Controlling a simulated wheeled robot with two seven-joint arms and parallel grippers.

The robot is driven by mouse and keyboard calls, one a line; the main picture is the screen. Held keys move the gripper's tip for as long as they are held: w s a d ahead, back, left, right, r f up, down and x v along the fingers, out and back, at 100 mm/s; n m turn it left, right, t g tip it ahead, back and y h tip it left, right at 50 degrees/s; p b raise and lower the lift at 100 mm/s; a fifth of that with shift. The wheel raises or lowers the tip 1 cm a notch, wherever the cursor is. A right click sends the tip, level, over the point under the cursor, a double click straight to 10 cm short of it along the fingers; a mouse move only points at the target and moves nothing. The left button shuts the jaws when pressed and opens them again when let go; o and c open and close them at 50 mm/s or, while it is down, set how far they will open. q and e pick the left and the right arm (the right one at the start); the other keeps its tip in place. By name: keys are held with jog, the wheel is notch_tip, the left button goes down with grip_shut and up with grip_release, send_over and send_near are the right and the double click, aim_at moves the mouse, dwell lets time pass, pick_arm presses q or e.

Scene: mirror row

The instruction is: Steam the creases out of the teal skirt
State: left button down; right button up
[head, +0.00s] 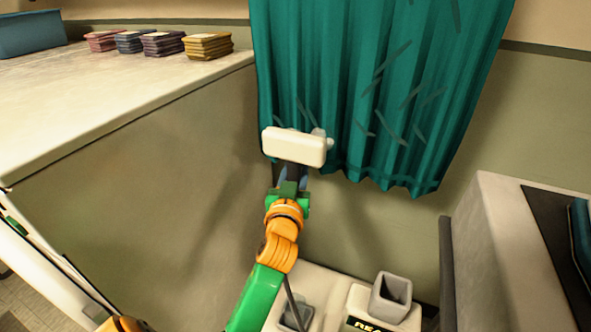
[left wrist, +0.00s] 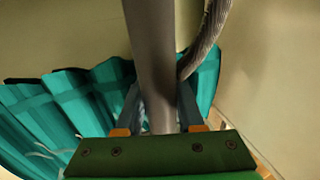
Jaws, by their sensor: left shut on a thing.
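The teal skirt (head: 340,60) hangs in pleats against the wall, its top out of frame. Several dark crease marks show on it, mostly over its right part, with a few low down near the steamer head. The white steamer head (head: 293,147) is in front of the skirt's lower left, with small pale puffs at its right end. I cannot tell whether it touches the cloth. My left gripper (head: 290,182) is just below the head, shut on the steamer's grey handle (left wrist: 150,50). The skirt (left wrist: 50,110) also shows in the left wrist view. My right gripper is out of view.
A pale counter (head: 110,90) on the left bears several folded cloth stacks (head: 162,44) and a blue bin (head: 30,34). A grey open holder (head: 388,298) stands low at the bottom. A grey cabinet (head: 500,230) is on the right. A ribbed hose (left wrist: 207,40) runs beside the handle.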

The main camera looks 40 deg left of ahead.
pick_arm(q)
jog(key=shift+f+b, duration=0.35)
jog(key=shift+f, duration=0.35)
jog(key=shift+s+d+r+p, duration=0.1)
jog(key=shift+s+d+p, duration=0.2)
jog(key=shift+s, duration=0.6)
jog(key=shift+s+d+r+p, duration=0.15)
jog(key=shift+s+p, duration=0.1)
jog(key=shift+s, duration=0.65)
jog(key=shift+s+d+f, duration=0.1)
jog(key=shift+s+f, duration=0.05)
jog(key=shift+s, duration=0.5)
